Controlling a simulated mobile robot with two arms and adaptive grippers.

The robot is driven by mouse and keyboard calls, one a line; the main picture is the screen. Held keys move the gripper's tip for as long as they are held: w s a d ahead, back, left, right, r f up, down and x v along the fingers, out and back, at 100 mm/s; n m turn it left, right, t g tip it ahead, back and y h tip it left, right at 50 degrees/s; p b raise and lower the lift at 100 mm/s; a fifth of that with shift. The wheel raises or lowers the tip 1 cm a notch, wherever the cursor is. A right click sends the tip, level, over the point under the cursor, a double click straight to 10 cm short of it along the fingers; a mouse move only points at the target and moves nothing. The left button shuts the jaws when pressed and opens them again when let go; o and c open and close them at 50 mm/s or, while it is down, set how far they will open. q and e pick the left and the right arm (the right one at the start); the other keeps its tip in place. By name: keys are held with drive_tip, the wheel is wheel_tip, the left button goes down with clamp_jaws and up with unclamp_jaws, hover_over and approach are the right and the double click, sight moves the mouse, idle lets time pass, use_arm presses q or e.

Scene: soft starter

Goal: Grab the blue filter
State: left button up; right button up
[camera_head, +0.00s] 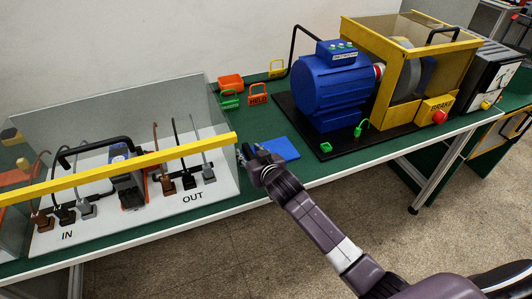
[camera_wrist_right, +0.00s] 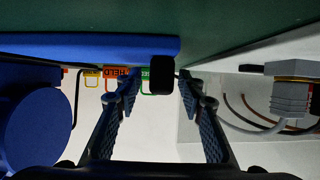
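The blue filter (camera_head: 281,148) is a flat blue slab lying on the green table between the clear-covered IN/OUT box and the blue motor. In the right wrist view, which is upside down, it is the flat blue strip (camera_wrist_right: 90,46) along the table. My right gripper (camera_head: 252,154) is at the filter's left front edge. In the wrist view my right gripper (camera_wrist_right: 158,84) has its fingers apart, with a small black block (camera_wrist_right: 161,75) between them. I cannot tell whether that block belongs to the filter. My left gripper is not in view.
The IN/OUT box (camera_head: 222,184) with its yellow bar is close on the left. The blue motor (camera_head: 331,90) stands on a black base at the right. Red, green and yellow padlock-like tags (camera_head: 258,94) are behind. A small green piece (camera_head: 326,147) lies on the base.

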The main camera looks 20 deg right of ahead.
clamp_jaws()
idle(0.3)
